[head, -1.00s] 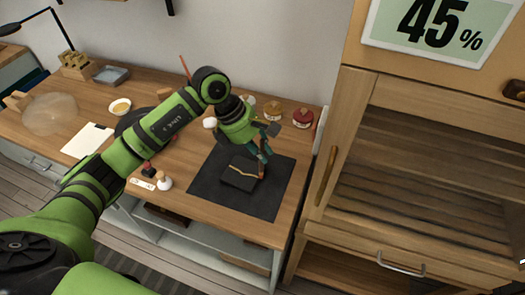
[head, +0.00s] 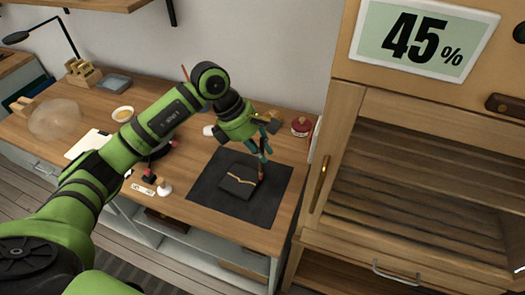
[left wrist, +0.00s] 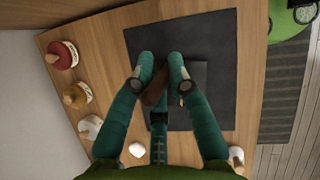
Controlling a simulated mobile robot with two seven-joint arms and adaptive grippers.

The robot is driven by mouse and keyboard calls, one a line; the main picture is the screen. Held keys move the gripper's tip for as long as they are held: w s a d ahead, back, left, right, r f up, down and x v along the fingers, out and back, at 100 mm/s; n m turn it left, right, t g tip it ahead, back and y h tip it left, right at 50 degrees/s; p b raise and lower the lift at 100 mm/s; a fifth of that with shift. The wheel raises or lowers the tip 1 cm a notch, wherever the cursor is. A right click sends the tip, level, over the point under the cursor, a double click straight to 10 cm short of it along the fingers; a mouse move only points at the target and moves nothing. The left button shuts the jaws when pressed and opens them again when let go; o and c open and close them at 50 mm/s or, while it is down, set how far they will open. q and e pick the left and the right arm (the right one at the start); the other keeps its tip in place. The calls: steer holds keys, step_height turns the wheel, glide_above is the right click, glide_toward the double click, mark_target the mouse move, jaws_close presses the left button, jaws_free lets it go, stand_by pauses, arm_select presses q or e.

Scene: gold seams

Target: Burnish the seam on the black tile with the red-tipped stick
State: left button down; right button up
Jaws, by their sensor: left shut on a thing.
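The black tile (head: 237,184) lies on a dark mat (head: 215,205), with a jagged gold seam (head: 240,179) across its top. My left gripper (head: 264,155) is over the tile's right side, shut on a slim brown stick (head: 262,172) that points down. The stick's lower end is at or just above the tile near the right end of the seam; contact cannot be told, and its red tip is not clear. In the left wrist view the stick (left wrist: 154,92) shows between the teal fingers (left wrist: 162,68), over the mat and part of the tile. My right gripper is not in view.
A red jar (head: 301,127) and a yellowish one (head: 273,118) stand behind the mat. A small white-knobbed item (head: 165,188) and a label card (head: 142,188) lie to its left. A wooden cabinet (head: 400,170) stands at the right. The mat's front is clear.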

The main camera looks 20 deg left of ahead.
mark_target(261, 138)
arm_select(q)
steer(key=shift+r+p, duration=0.8)
steer(key=shift+r, duration=1.15)
steer(key=shift+r+p, duration=1.1)
steer(key=shift+r, duration=1.2)
